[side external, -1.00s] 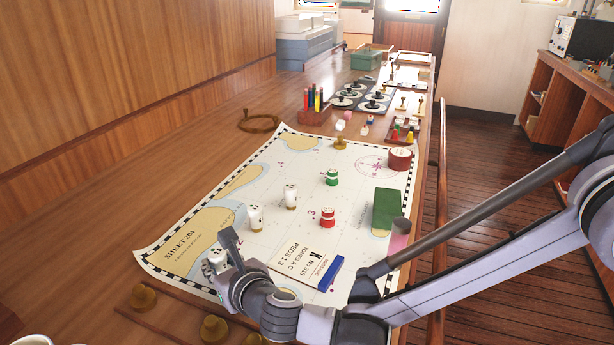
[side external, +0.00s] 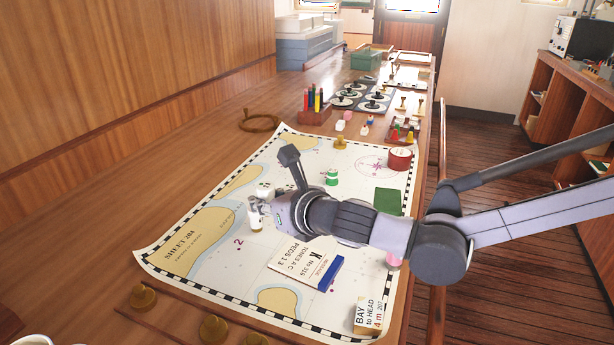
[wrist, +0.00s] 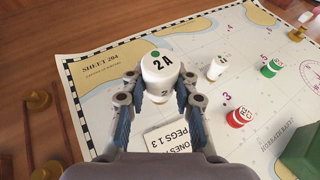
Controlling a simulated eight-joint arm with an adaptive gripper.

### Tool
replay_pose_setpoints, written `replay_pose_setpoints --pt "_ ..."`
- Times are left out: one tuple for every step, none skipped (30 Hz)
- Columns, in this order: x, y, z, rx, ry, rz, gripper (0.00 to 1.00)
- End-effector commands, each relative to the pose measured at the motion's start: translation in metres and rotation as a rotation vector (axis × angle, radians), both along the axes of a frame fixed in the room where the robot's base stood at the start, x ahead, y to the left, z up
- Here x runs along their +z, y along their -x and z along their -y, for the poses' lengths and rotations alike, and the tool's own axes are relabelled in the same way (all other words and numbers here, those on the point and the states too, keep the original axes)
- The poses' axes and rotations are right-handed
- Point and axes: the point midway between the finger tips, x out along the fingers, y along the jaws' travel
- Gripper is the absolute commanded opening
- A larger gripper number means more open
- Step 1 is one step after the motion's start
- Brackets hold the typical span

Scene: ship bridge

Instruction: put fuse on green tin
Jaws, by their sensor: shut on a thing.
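My gripper (wrist: 159,92) is shut on a white fuse (wrist: 161,68) marked 2A with a green dot on its end; in the side view it is held above the chart. Another white fuse (side external: 255,224) stands by my gripper in the side view, and a fuse (wrist: 217,68) stands right of the held one in the wrist view. The small green tin (side external: 332,177) with a white band stands upright on the chart, beyond my gripper to the right; it also shows in the wrist view (wrist: 270,68). Nothing shows on its top.
A red tin (wrist: 239,117) stands near the green tin, hidden behind my arm in the side view. A dark green box (side external: 388,200), a larger red tin (side external: 400,158) and a message card (side external: 298,259) with a blue block (side external: 331,273) lie around. The chart's left side is clear.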

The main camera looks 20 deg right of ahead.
Motion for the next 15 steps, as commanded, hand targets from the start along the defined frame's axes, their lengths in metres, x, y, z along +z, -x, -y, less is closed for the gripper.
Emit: replay_pose_setpoints --pt "0.003 -0.001 0.005 -0.001 0.000 0.000 0.00" --pt "0.004 -0.002 0.008 -0.003 0.000 0.000 0.00" --pt "0.006 -0.003 0.013 -0.007 0.000 -0.001 0.00" --pt "0.007 -0.004 0.018 -0.010 0.000 -0.003 0.00" --pt "0.008 -0.005 0.024 -0.015 0.002 -0.004 0.00" --pt "0.010 -0.008 0.033 -0.024 0.003 -0.006 0.00" --pt "0.011 -0.010 0.042 -0.032 0.003 -0.009 0.00" --pt "0.013 -0.012 0.052 -0.041 0.005 -0.011 0.00" --pt "0.015 -0.015 0.067 -0.056 0.005 -0.015 0.00" --pt "0.017 -0.017 0.079 -0.068 0.005 -0.018 0.00" --pt "0.019 -0.019 0.092 -0.080 0.007 -0.021 0.00" --pt "0.021 -0.021 0.110 -0.099 0.007 -0.025 0.00" --pt "0.023 -0.022 0.125 -0.113 0.007 -0.028 0.00" --pt "0.025 -0.023 0.139 -0.127 0.007 -0.029 0.00" --pt "0.028 -0.023 0.157 -0.144 0.007 -0.032 0.00"
